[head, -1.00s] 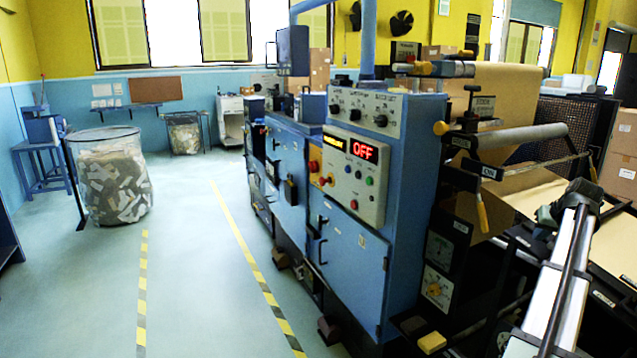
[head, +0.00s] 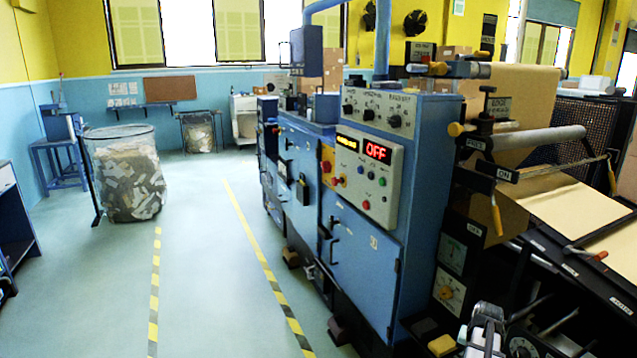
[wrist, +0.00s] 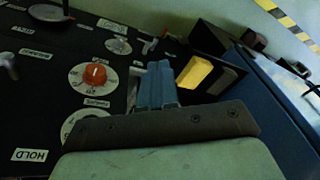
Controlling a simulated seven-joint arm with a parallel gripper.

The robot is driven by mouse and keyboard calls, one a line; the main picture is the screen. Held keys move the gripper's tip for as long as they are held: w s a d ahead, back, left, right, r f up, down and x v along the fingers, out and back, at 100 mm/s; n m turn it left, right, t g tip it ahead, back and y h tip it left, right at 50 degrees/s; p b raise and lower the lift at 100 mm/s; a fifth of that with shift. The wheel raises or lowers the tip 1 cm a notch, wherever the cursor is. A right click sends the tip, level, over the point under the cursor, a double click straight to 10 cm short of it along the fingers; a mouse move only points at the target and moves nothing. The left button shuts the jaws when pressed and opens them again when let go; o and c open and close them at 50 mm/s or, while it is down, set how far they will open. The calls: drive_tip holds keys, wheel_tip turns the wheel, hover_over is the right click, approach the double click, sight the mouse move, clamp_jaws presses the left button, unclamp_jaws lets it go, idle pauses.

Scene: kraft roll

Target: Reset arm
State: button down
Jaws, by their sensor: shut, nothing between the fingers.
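My gripper (head: 486,318) shows at the bottom edge of the head view, low in front of the machine's right end. In the wrist view its grey-blue fingers (wrist: 157,80) are together with nothing between them. They hang over a black panel (wrist: 40,105) with a red knob (wrist: 95,74) on a white dial to their left. A yellow pedal-like block (wrist: 194,72) lies to their right. I cannot tell how far the fingertips are from the panel. Most of my arm is out of the head view.
Kraft paper (head: 555,205) runs over rollers at the right. A wire bin of paper scraps (head: 128,180) stands at the left. The floor between the striped lines (head: 205,275) is clear.

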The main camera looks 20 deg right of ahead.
drive_tip(key=s+a+f+n+g+y, duration=0.1)
drive_tip(key=a+f, duration=0.5)
drive_tip(key=a, duration=0.3)
drive_tip(key=s+a+f+n+g, duration=0.1)
drive_tip(key=a+f+n, duration=0.1)
drive_tip(key=a+f, duration=0.55)
drive_tip(key=a+f+n+g+y, duration=0.1)
drive_tip(key=a+f, duration=0.3)
drive_tip(key=a, duration=0.6)
drive_tip(key=s+a+f+n+g, duration=0.2)
drive_tip(key=s+a+f, duration=0.2)
drive_tip(key=a, duration=0.5)
drive_tip(key=s+a+f+n+g, duration=0.1)
drive_tip(key=s+a+f+n, duration=0.1)
drive_tip(key=s+a+f, duration=0.2)
drive_tip(key=s+a+f+n+g, duration=0.2)
drive_tip(key=s+a+f+n, duration=0.1)
drive_tip(key=s+a, duration=0.6)
drive_tip(key=shift+a+f+g+h, duration=0.3)
drive_tip(key=shift+a+f+h, duration=0.15)
drive_tip(key=shift+a, duration=1.95)
drive_tip(key=c, duration=1.8)
unclamp_jaws()
drive_tip(key=shift+c, duration=0.2)
